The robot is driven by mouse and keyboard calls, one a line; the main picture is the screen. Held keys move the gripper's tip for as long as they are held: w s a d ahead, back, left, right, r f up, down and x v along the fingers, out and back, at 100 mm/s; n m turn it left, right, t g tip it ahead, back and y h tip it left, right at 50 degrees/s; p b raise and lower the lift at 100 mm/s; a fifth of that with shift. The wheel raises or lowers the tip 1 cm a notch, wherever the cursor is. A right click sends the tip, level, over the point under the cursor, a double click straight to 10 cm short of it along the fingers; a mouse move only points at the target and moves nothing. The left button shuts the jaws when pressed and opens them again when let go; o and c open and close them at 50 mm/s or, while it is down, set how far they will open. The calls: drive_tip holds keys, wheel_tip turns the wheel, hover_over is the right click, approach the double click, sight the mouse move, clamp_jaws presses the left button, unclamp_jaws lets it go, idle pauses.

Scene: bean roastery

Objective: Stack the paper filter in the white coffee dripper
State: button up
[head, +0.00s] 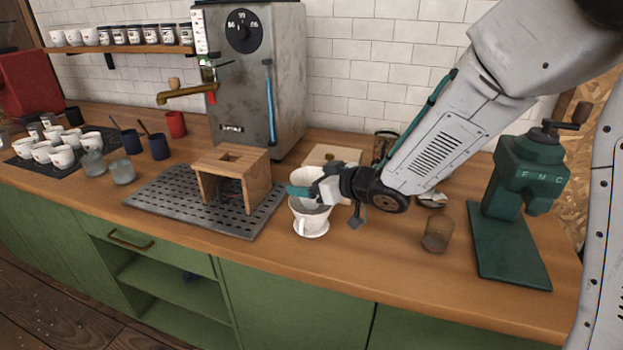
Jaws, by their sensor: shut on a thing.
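The white coffee dripper (311,226) stands upright on the wooden counter, just right of the perforated metal tray. My gripper (303,192) is directly above the dripper, reaching in from the right, with a teal finger showing. It is shut on the white paper filter (304,174), whose upper part shows behind the finger. The filter's lower part is hidden by my gripper and the dripper's rim, so I cannot tell how far it sits inside the dripper.
A wooden stand (232,176) sits on the perforated tray (160,205) to the left. A wooden box (333,155) is behind my gripper. A brown glass (437,234) and a green grinder (522,190) stand to the right. The counter just right of the dripper is clear.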

drive_tip(key=o, duration=0.9)
drive_tip(key=shift+f, duration=0.1)
drive_tip(key=shift+r, duration=0.3)
drive_tip(key=v, duration=1.2)
drive_tip(key=shift+r, duration=0.35)
drive_tip(key=d+r+m+t+h, duration=0.2)
drive_tip(key=d+r+m+h, duration=0.15)
drive_tip(key=d+h, duration=0.65)
drive_tip(key=s+d+m+g+h, duration=0.2)
drive_tip(key=s+d+m, duration=0.2)
drive_tip(key=s+d, duration=0.3)
drive_tip(key=s+g, duration=0.2)
drive_tip(key=s, duration=0.5)
drive_tip(key=s+m+g+y, duration=0.1)
drive_tip(key=s+g, duration=0.2)
drive_tip(key=s, duration=0.3)
drive_tip(key=s+m+g, duration=0.1)
drive_tip(key=s+g, duration=0.2)
drive_tip(key=s, duration=0.4)
drive_tip(key=shift+s+a+f, duration=0.1)
drive_tip(key=shift+s, duration=0.25)
